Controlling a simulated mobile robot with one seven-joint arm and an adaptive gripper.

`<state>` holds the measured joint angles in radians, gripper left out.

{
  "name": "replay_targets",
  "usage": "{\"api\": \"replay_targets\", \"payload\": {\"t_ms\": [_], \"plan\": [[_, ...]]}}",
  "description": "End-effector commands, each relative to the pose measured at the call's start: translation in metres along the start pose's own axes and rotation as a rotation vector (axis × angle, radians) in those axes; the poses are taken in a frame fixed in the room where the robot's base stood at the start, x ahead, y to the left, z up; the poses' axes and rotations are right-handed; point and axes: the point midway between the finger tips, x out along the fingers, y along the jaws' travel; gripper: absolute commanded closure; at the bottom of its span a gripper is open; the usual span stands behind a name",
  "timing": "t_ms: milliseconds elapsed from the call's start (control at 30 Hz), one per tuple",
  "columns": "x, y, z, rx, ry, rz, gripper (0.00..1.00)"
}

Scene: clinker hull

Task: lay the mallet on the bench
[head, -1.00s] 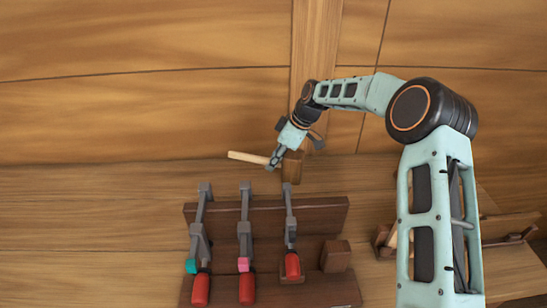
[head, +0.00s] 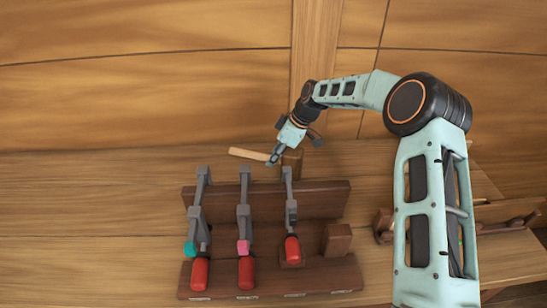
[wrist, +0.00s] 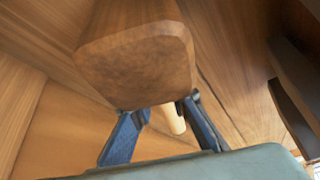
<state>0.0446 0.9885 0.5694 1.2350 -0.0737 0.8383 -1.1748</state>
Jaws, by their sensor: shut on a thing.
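The mallet has a brown wooden head (head: 292,160) and a pale handle (head: 247,153). My gripper (head: 273,158) is shut on the mallet's handle, close to the head. The handle points left in the head view. In the wrist view the mallet head (wrist: 140,62) fills the upper middle, and a bit of the handle (wrist: 176,121) shows between the blue fingers of my gripper (wrist: 165,122). The bench (head: 90,205) is a wide wooden top below and around the mallet. I cannot tell whether the mallet touches it.
A dark wooden rack (head: 325,198) with several red-handled clamps (head: 247,270) stands just in front of the mallet. A wooden block (head: 337,240) sits at its right. Another wooden item (head: 505,212) lies at the right. The bench's left side is clear. The planked wall (head: 150,80) rises behind.

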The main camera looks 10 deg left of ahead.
Motion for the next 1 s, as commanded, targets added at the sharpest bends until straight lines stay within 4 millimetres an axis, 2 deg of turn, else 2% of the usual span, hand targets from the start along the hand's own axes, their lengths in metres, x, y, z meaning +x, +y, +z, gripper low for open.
{"api": "replay_targets", "payload": {"t_ms": [33, 200, 433, 567, 667, 1000], "plan": [[-0.001, 0.0, -0.001, 0.0, 0.001, 0.001, 0.81], [-0.001, 0.0, 0.0, 0.0, 0.001, 0.001, 0.64], [0.0, 0.0, 0.001, 0.001, -0.001, -0.001, 0.64], [-0.007, 0.0, 0.001, 0.001, -0.001, 0.0, 0.64], [-0.022, 0.001, 0.001, 0.001, -0.001, 0.002, 0.64], [-0.093, 0.001, 0.0, 0.001, 0.0, 0.004, 0.64]]}}
